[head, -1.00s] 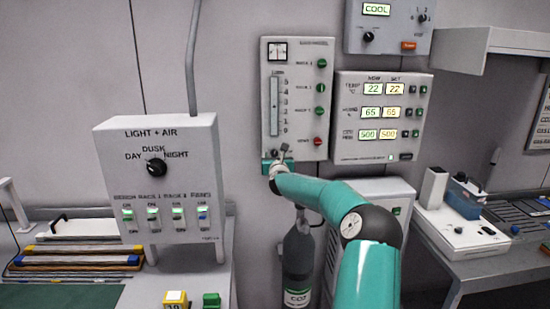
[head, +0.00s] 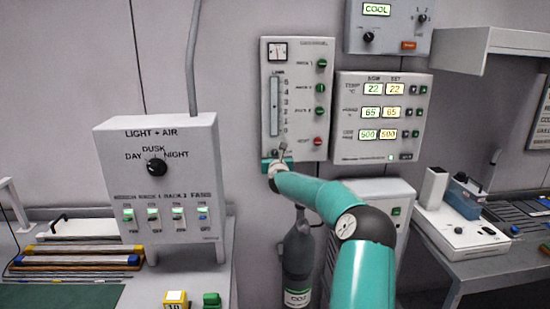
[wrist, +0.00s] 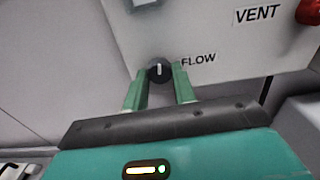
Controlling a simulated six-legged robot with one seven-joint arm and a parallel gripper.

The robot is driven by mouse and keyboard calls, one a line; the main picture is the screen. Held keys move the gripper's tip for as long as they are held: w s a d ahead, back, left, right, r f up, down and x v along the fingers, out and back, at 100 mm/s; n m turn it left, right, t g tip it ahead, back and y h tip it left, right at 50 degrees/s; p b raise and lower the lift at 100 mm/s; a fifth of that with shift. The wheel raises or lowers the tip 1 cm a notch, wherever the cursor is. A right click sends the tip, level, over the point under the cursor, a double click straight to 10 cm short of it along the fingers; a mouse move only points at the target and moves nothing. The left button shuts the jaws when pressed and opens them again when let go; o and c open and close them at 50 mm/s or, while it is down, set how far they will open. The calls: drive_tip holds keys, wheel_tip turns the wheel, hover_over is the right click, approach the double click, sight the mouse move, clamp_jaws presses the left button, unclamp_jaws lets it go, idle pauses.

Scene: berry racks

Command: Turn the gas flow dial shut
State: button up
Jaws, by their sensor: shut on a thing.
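The gas flow dial (wrist: 158,71) is a small black round knob with a white pointer mark, beside the word FLOW on the gas panel (wrist: 215,45). In the wrist view the pointer stands about upright in the picture. My gripper (wrist: 160,76) has one green finger on each side of the dial and is shut on it. In the head view my gripper (head: 277,162) is at the lower left of the gas panel (head: 301,62), and it hides most of the dial there. A tall flow gauge (head: 274,105) is above it.
Green knobs (head: 320,88) and a red VENT knob (head: 318,141) line the panel's right side. A climate display (head: 380,150) is to the right. A grey CO2 cylinder (head: 298,262) stands below. The light and air box (head: 190,140) is at the left.

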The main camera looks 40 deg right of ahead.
drive_tip(key=n, duration=0.7)
drive_tip(key=shift+n, duration=0.3)
drive_tip(key=n, duration=0.3)
drive_tip(key=shift+n, duration=0.3)
drive_tip(key=n, duration=0.3)
drive_tip(key=shift+n, duration=0.4)
drive_tip(key=n, duration=0.3)
drive_tip(key=shift+n, duration=0.3)
drive_tip(key=n, duration=0.3)
drive_tip(key=shift+n, duration=0.3)
drive_tip(key=n, duration=0.6)
drive_tip(key=shift+r+n, duration=0.1)
drive_tip(key=shift+n, duration=0.2)
